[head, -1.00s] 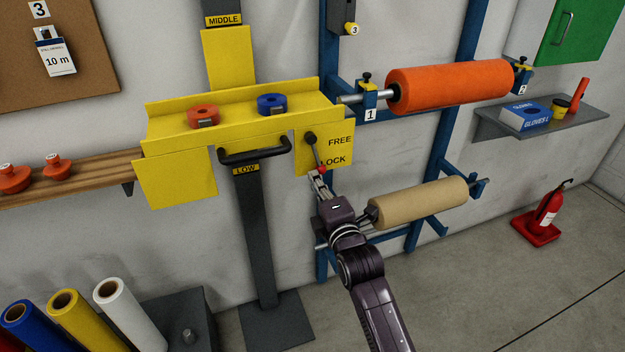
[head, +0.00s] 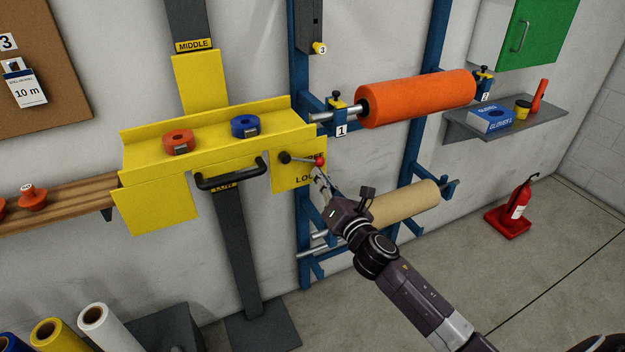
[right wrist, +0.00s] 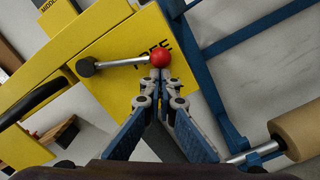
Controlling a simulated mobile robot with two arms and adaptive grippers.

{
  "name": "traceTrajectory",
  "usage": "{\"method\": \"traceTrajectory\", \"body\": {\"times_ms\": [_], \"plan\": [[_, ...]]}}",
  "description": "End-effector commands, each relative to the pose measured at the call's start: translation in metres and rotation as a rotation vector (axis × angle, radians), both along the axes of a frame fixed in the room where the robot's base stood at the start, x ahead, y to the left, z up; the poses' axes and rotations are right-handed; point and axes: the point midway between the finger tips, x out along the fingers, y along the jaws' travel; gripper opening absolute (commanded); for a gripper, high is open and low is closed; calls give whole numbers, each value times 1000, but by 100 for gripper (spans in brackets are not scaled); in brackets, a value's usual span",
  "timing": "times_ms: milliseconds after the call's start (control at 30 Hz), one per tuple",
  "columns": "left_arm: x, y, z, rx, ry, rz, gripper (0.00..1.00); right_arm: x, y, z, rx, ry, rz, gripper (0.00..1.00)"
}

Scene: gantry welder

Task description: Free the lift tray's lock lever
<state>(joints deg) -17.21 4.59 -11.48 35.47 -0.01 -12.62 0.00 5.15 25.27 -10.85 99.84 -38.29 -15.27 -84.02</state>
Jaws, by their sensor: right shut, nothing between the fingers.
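The yellow lift tray (head: 215,140) is on its dark post near the LOW label. Its lock lever (head: 302,159) is a grey rod with a dark pivot and a red knob (head: 320,161). The lever points about level to the right, its knob over part of the word FREE, with LOCK below. In the right wrist view the knob (right wrist: 160,58) is right at my fingertips. My right gripper (head: 319,178) is shut and empty, just under the knob, seemingly touching it from below. It also shows in the right wrist view (right wrist: 161,76). My left gripper is not in view.
An orange roll (head: 415,98) and a tan roll (head: 405,203) sit on the blue rack right of the tray. A black handle (head: 232,174) sticks out at the tray's front. An orange tape roll (head: 178,141) and a blue one (head: 244,126) lie on the tray.

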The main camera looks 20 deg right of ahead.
Motion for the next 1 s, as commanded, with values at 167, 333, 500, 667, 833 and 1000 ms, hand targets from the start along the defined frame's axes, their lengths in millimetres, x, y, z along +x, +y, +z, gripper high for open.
{"method": "traceTrajectory", "body": {"times_ms": [167,333,500,667,833,1000], "plan": [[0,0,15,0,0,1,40,1,-10,17,-155,-6,-1,0],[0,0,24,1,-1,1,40,1,-15,27,-273,-10,-2,0],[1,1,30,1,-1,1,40,1,-17,33,-357,-13,-1,0],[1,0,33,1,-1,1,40,1,-18,37,-404,-15,-1,0],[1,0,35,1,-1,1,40,1,-19,39,-426,-16,-1,0],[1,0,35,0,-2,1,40,1,-19,39,-430,-16,-1,0]]}}
